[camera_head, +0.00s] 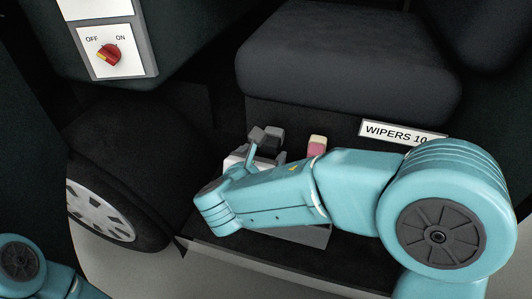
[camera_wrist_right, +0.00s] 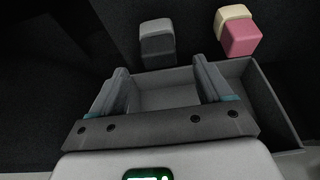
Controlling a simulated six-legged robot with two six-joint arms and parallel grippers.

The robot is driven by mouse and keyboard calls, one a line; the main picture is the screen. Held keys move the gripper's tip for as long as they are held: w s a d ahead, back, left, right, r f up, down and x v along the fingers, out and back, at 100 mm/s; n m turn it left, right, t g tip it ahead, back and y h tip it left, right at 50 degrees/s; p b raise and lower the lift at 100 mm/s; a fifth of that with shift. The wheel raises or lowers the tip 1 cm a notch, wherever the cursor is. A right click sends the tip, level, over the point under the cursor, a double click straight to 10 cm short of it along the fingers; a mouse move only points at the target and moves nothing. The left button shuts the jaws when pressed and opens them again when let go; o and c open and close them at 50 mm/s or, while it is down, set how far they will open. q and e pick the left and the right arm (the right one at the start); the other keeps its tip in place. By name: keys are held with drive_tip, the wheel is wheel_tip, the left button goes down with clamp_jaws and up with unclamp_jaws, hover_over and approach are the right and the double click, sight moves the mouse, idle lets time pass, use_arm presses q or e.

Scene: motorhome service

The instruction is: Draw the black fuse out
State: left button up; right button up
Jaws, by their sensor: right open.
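In the right wrist view the black fuse, a dark grey-black block (camera_wrist_right: 157,43), stands upright ahead of my right gripper (camera_wrist_right: 163,82). The gripper's two fingers are spread wide with nothing between them, and a gap lies between the fingertips and the fuse. In the head view my right gripper (camera_head: 264,140) reaches in front of the dark seat base, partly hidden by my own wrist. I cannot clearly separate the fuse from the dark fingers there. My left gripper is out of frame; only part of my left arm shows at the lower left.
A pink block with a cream part (camera_wrist_right: 239,36) stands right of the black fuse. A grey open tray (camera_wrist_right: 265,110) lies below the fingers. A "WIPERS 10" label (camera_head: 401,134) and a red OFF/ON switch (camera_head: 109,55) show in the head view. A wheel (camera_head: 102,210) is left.

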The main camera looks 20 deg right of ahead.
sight(268, 149)
drive_tip(key=shift+x, duration=1.95)
clamp_jaws()
drive_tip(key=shift+s+a, duration=0.4)
drive_tip(key=shift+s, duration=0.1)
